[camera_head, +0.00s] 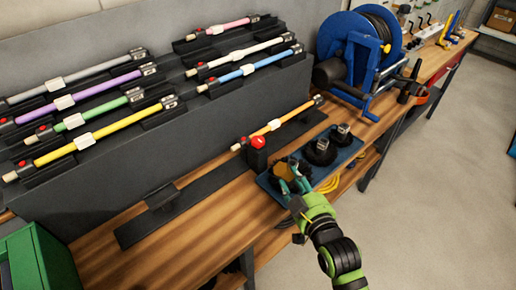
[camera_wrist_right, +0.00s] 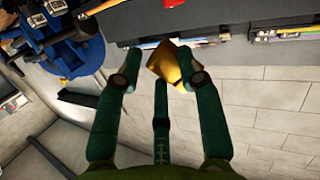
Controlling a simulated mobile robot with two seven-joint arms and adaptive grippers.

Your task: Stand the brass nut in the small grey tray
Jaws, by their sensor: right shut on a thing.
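The brass nut (camera_wrist_right: 165,62) is between the fingertips of my right gripper (camera_wrist_right: 160,80) in the wrist view, tilted, and the gripper is shut on it. In the head view the nut (camera_head: 283,170) is a small gold patch at the fingers of my right gripper (camera_head: 291,184), over the left part of a blue-grey tray (camera_head: 312,186). The fingers partly cover the nut, and I cannot tell whether it touches the tray. I cannot pick out a separate small grey tray with certainty. My left gripper is not in view.
Black round brush heads (camera_head: 320,151) stand in the blue-grey tray. A red knob (camera_head: 257,141) on a black block and an orange rod (camera_head: 275,125) are behind it. A blue reel (camera_head: 345,40) stands farther back. Bare wooden bench (camera_head: 215,215) lies left of the gripper.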

